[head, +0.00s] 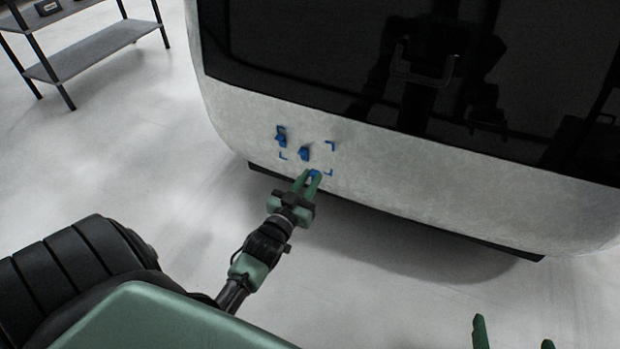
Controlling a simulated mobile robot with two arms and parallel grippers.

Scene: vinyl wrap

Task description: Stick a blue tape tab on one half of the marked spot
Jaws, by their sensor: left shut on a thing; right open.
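The marked spot (318,153) is framed by small blue corner marks on the pale lower panel of a large rounded body. One blue tab (280,135) sticks at its upper left corner, and another blue tab (304,153) sits near its middle. Whether that tab touches the panel I cannot tell. My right gripper (513,343) is open and empty at the bottom right edge, mostly out of frame.
The pale body (440,180) has a dark glossy window (330,60) above the spot and a dark lower edge near the floor. A grey shelf rack (90,50) stands at the upper left with a small item on top. The floor between is clear.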

